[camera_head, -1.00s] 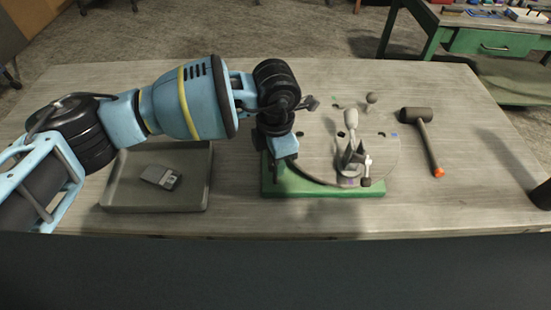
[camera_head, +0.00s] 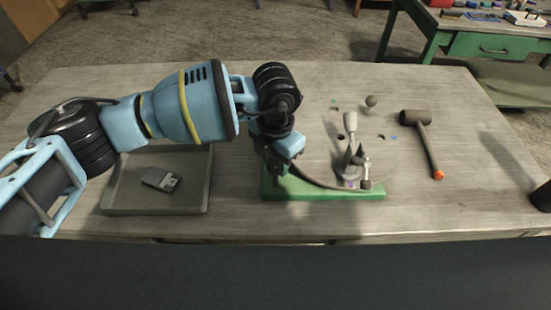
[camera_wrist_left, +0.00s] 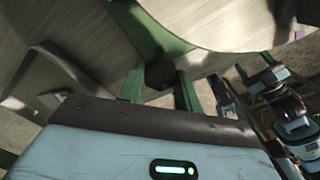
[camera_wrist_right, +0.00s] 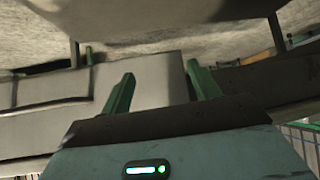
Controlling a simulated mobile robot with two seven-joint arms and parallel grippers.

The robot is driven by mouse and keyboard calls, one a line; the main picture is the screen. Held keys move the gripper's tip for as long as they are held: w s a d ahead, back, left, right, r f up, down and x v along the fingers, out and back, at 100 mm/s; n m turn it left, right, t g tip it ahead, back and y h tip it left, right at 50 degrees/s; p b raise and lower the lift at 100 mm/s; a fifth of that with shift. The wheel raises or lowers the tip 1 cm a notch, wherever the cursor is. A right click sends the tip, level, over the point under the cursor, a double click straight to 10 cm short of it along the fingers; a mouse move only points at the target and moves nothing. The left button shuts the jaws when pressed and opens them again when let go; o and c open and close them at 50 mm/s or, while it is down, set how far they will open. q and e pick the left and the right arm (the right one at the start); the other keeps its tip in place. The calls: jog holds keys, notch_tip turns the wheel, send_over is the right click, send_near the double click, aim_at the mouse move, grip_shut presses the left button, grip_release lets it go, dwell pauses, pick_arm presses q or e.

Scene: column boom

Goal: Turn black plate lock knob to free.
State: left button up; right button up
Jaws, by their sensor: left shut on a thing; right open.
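The black plate lock knob (camera_wrist_left: 160,72) shows in the left wrist view between my left gripper's green fingers, below the rim of the round plate (camera_wrist_left: 215,22). My left gripper (camera_wrist_left: 160,88) is shut on it. In the head view my left gripper (camera_head: 277,172) reaches down at the left end of the green base (camera_head: 325,193), and the knob is hidden there. The knob's exact angle cannot be told. My right gripper (camera_wrist_right: 155,90) is open and empty in its wrist view, and is out of the head view.
On the plate stand a lever with a pale handle (camera_head: 351,123) and a small clamp (camera_head: 365,172). A grey tray (camera_head: 117,193) holds a dark handheld device (camera_head: 161,180) at left. A mallet (camera_head: 425,140) lies at right. The table's right front (camera_head: 455,210) is clear.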

pick_arm(q)
jog(key=o, duration=1)
jog(key=shift+r, duration=0.6)
notch_tip(320, 180, up, 7)
jog(key=shift+f, duration=0.15)
jog(key=shift+s+f, duration=0.1)
